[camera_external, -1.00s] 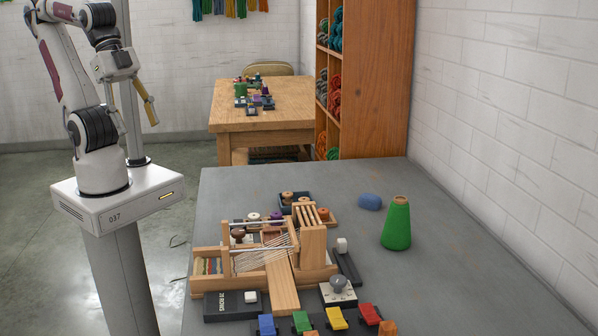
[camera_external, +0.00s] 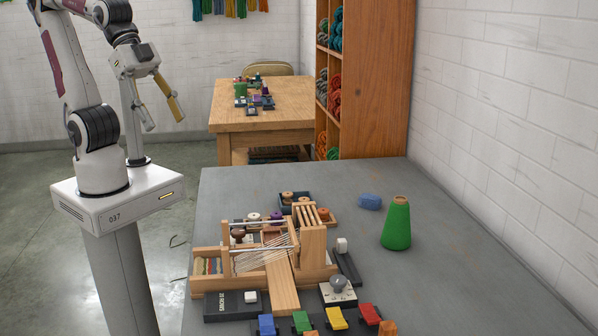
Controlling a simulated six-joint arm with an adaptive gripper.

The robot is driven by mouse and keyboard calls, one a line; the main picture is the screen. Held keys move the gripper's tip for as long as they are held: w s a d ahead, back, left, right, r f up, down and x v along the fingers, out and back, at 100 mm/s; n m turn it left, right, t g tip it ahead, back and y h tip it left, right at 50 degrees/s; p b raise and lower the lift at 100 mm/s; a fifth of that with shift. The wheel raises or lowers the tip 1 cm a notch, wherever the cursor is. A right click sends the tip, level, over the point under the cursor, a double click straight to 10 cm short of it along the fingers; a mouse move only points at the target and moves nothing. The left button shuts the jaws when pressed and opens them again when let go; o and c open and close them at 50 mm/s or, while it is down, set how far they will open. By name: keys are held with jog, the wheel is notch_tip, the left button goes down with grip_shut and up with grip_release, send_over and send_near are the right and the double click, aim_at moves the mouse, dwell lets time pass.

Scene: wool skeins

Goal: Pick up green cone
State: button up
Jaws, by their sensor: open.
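A green cone (camera_external: 396,226) of yarn with a brown tip stands upright on the grey table (camera_external: 470,280), toward the right side. My gripper (camera_external: 165,122) is in the air at the upper left, beyond the table's left edge and far from the cone. Its fingers are apart, with nothing between them. One finger looks yellowish, the other grey.
A wooden loom (camera_external: 265,252) stands on the table left of the cone. A blue skein (camera_external: 370,202) lies just behind the cone. Several coloured blocks, including a yellow one (camera_external: 337,318), line the front. A white wall (camera_external: 510,130) bounds the right side.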

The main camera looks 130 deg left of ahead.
jog(key=w+a+n+t+y, duration=0.15)
jog(key=w+a, duration=0.25)
jog(key=w, duration=0.6)
jog(key=w+a+t, duration=0.2)
jog(key=w+a, duration=0.3)
jog(key=w, duration=0.4)
jog(key=w+a+n+t+y, duration=0.1)
jog(key=w+a, duration=0.3)
jog(key=w, duration=0.6)
jog(key=w+a+f+n+t+y, duration=0.2)
jog(key=w+a+f+y, duration=0.1)
jog(key=w+a+f, duration=0.55)
jog(key=w+a+f+t+y, duration=0.1)
jog(key=a+f, duration=0.3)
jog(key=a, duration=0.2)
jog(key=a+f+n+t+y, duration=0.1)
jog(key=a+f+y, duration=0.1)
jog(key=a, duration=0.4)
jog(key=shift+w+a+f, duration=0.2)
jog(key=shift+w+f, duration=0.2)
jog(key=shift+f, duration=0.5)
jog(key=shift+y, duration=0.25)
jog(key=shift+f, duration=1.15)
jog(key=shift+f, duration=0.1)
